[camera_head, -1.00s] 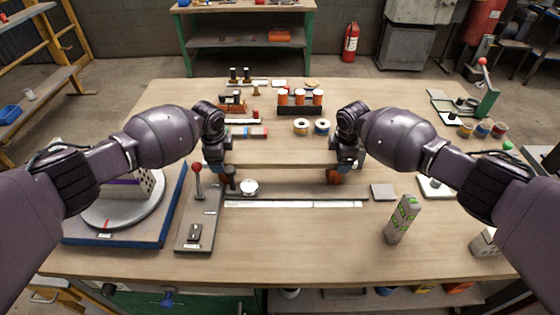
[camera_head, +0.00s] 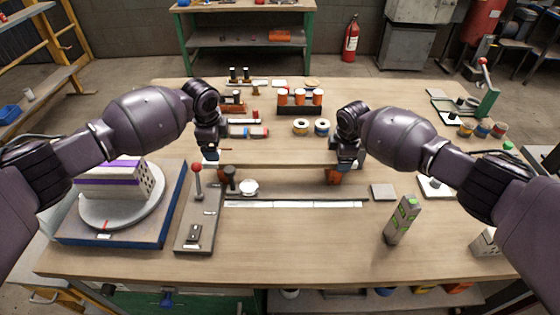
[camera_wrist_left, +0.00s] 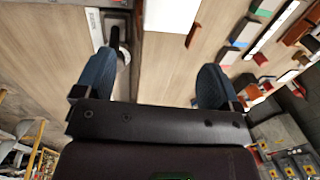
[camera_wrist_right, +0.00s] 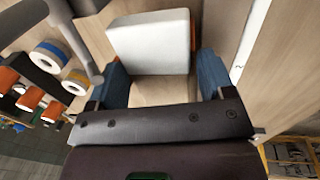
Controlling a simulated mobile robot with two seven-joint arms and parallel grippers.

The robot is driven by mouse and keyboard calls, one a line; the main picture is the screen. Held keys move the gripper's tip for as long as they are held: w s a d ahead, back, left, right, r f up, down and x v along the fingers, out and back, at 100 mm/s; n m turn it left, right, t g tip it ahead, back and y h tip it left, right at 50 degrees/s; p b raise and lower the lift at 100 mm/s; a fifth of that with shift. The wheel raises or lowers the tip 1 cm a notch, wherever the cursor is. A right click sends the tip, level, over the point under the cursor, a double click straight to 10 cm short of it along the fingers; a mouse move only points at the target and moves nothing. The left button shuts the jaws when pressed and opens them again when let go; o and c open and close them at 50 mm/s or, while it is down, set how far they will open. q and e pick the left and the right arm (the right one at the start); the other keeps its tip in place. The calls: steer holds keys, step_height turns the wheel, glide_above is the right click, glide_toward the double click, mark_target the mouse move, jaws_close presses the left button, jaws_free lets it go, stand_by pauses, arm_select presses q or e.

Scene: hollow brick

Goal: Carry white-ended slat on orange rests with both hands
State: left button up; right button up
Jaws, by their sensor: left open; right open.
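The wooden slat (camera_head: 280,150) lies across the table on two orange rests; the right rest (camera_head: 334,177) and the left rest (camera_head: 222,174) show below its front edge. My left gripper (camera_head: 209,147) is open above the slat's left end. In the left wrist view the white left end (camera_wrist_left: 172,14) is at the top edge, beyond the open fingers (camera_wrist_left: 155,80). My right gripper (camera_head: 347,157) is open at the slat's right end. In the right wrist view the white right end (camera_wrist_right: 150,42) appears between the open fingers (camera_wrist_right: 163,80); contact cannot be told.
A red-knobbed lever (camera_head: 197,170) and a dark post (camera_head: 230,178) stand close to the left end. A turntable with a brick (camera_head: 120,180) is at the left. A grey-green block (camera_head: 402,220) stands front right. Spools (camera_head: 301,127) lie behind the slat. The front middle is clear.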

arm_select(q)
steer(key=shift+s+r, duration=0.15)
steer(key=shift+r, duration=0.4)
arm_select(e)
steer(key=shift+s+f, duration=0.2)
steer(key=shift+f, duration=0.25)
steer(key=shift+r, duration=0.35)
arm_select(q)
steer(key=shift+w+f, duration=0.15)
steer(key=shift+w, duration=0.2)
arm_select(e)
steer(key=r, duration=0.7)
steer(key=shift+s+r, duration=0.15)
steer(key=shift+s, duration=0.15)
steer(key=shift+s+r, duration=0.15)
steer(key=shift+r, duration=0.25)
arm_select(q)
steer(key=shift+s, duration=0.1)
